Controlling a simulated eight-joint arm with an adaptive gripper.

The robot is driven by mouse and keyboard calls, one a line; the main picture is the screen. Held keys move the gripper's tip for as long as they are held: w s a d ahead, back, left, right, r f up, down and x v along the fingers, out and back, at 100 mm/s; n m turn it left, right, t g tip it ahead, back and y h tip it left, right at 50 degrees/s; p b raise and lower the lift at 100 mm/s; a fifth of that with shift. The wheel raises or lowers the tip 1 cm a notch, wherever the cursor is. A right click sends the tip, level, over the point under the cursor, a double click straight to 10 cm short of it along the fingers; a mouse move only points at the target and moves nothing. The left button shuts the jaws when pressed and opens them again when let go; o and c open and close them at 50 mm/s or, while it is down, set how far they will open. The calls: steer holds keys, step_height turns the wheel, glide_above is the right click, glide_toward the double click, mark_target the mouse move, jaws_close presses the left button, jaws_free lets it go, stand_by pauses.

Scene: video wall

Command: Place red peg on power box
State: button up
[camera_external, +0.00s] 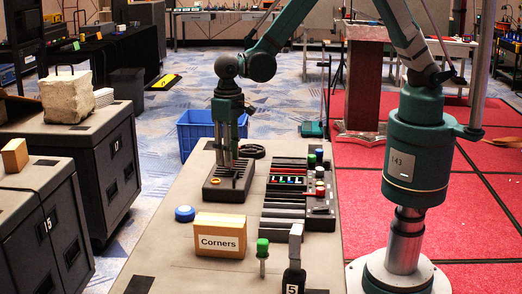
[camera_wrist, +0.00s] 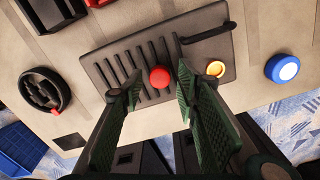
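The red peg (camera_wrist: 160,77) shows in the wrist view as a round red top standing in a black slotted holder (camera_wrist: 103,65). My gripper (camera_wrist: 158,84) is open, with one green finger on each side of the red top and visible gaps between. In the external view my gripper (camera_external: 228,140) points straight down at the black holder (camera_external: 228,192) on the table. The red peg is not clearly visible there. No thing is labelled as the power box. A dark panel (camera_external: 283,210) and a unit with coloured knobs (camera_external: 319,205) stand to the holder's right.
A yellow-topped peg (camera_wrist: 215,68) is in the same holder. A blue button (camera_external: 185,214) and a wooden "Corners" block (camera_external: 220,235) are nearby. A green-topped tool (camera_external: 262,250) and a black "5" piece (camera_external: 294,275) stand at the front. A black ring (camera_external: 251,151) lies behind.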

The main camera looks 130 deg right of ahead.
step_height(320, 180, up, 10)
steer(key=p, duration=0.1)
stand_by(0.4)
stand_by(0.4)
steer(key=s+a+r+n+t, duration=0.2)
steer(key=s+a+r+n, duration=0.1)
steer(key=s+a+r, duration=0.45)
steer(key=s+a+r+n+t, duration=0.1)
steer(key=s+a+r+n, duration=0.3)
steer(key=a+r, duration=0.55)
steer(key=s+a+r+n+t, duration=0.1)
steer(key=s+a, duration=0.4)
steer(key=s, duration=0.5)
steer(key=s+a+r+n+t, duration=0.1)
steer(key=s+a+n+t, duration=0.2)
steer(key=s, duration=0.6)
steer(key=a+n, duration=0.2)
steer(key=a, duration=0.1)
steer(key=shift+s+r, duration=0.35)
steer(key=shift+r, duration=0.05)
